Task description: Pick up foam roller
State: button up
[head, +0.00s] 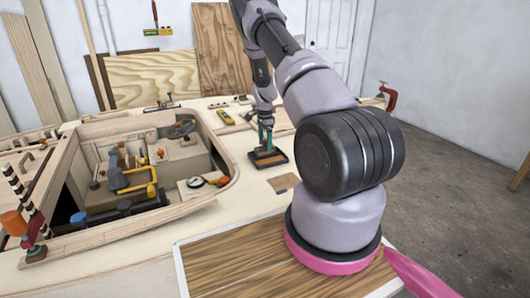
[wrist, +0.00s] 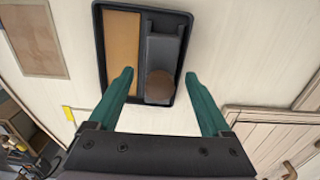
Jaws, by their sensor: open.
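A black tray (wrist: 98,40) lies on the pale wooden deck; in the head view the tray (head: 283,161) is right of the hull opening. In it, in the wrist view, are a tan flat strip and a grey block-like part with a brown round piece (wrist: 160,86) at its near end. The brown piece may be the foam roller, but I cannot tell for sure. My gripper (wrist: 158,74) is open, with its teal fingers pointing at the tray and the brown piece between them in the picture. In the head view my gripper (head: 265,148) is just above the tray. It appears empty.
The hull opening to the left holds pipes and a yellow handle (head: 152,190). A brown flat sheet (head: 284,182) lies in front of the tray. A yellow tool (head: 225,117) lies behind it. A red clamp (head: 389,95) stands at the deck's right edge.

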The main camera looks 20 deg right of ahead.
aim_at(265, 140)
grip_shut()
jog(key=shift+r, duration=0.1)
notch_tip(265, 140, up, 10)
jog(key=shift+f, duration=0.1)
dwell(0.4)
jog(key=c, duration=0.9)
grip_release()
jog(key=shift+c, duration=0.2)
jog(key=c, duration=0.3)
